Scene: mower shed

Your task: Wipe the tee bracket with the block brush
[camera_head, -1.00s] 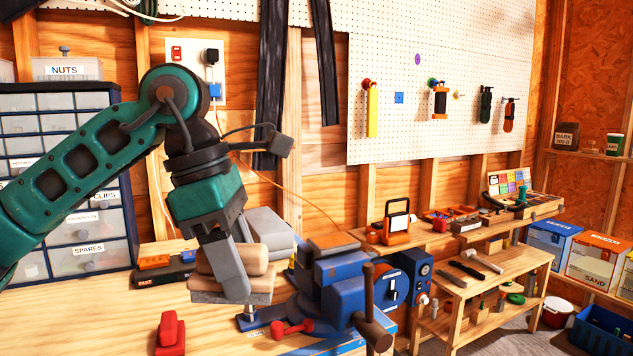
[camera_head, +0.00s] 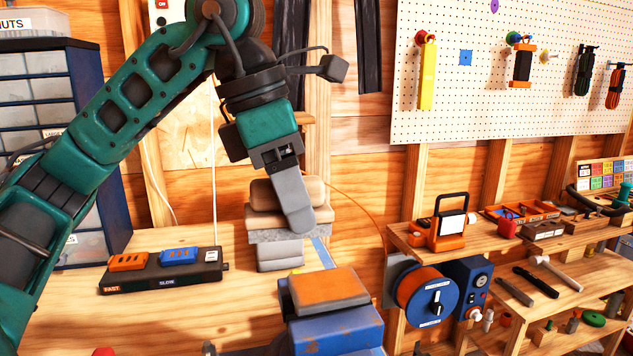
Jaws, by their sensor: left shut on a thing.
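The block brush (camera_head: 262,222) has a tan wooden body and a grey bristle pad underneath. My left gripper (camera_head: 296,215) is shut on it, fingers pointing down, and one finger covers part of the wood. A light grey stepped piece (camera_head: 280,255), which looks like the tee bracket, stands on the bench directly below the brush. The brush hides its upper part. The pad overlaps its top in the picture; whether they touch, I cannot tell. My right gripper is not in view.
A blue vise (camera_head: 335,335) with a rusty brown top stands in front, at the bench edge. A black switch box (camera_head: 165,270) lies to the left. Drawers (camera_head: 40,150) stand at the far left. A side shelf on the right holds an orange lamp (camera_head: 452,222) and tools.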

